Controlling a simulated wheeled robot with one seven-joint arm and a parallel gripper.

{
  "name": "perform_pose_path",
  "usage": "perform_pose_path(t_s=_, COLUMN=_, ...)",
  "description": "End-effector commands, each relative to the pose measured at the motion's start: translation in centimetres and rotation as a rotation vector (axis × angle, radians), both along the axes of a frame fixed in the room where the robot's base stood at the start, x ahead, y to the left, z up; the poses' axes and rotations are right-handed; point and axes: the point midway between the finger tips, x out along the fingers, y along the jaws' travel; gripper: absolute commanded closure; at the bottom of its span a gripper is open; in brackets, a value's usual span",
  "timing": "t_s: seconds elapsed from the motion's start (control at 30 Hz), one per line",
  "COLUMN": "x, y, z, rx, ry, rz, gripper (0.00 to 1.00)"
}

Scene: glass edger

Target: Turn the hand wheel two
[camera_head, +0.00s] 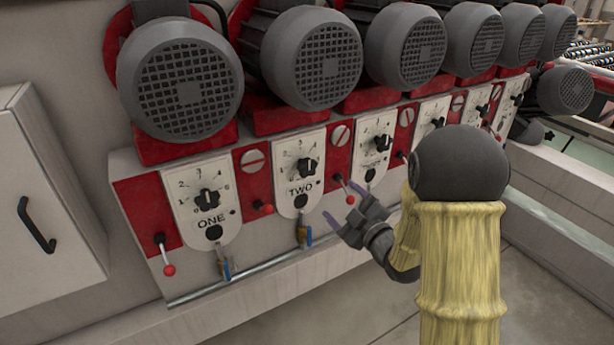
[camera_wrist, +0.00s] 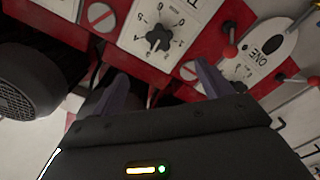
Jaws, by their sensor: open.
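Hand wheel two is the black knob (camera_head: 307,167) on the white numbered plate marked TWO, on the front of the red and grey machine. In the wrist view, what appears to be the same black knob (camera_wrist: 160,38) sits just beyond and between my fingertips. My gripper (camera_head: 343,205) is open and empty, to the lower right of the knob in the head view. Its two fingers point toward the panel in the wrist view (camera_wrist: 162,80). I see no contact with the knob.
Knob ONE (camera_head: 207,199) is to the left, with more dials to the right. Red-balled levers (camera_head: 267,208) stick out between plates; one (camera_head: 350,199) is close to my fingers in the head view. A blue-handled valve (camera_head: 307,239) hangs below plate TWO. Grey motors (camera_head: 312,60) overhang the panel.

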Motion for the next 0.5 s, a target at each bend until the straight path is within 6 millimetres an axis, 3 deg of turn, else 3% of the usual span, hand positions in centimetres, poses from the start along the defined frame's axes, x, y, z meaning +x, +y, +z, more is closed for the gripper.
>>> perform_pose_path(t_s=0.5, x=0.84, y=0.66, z=0.22, rx=0.001, ry=-0.009, rz=0.007, gripper=0.22)
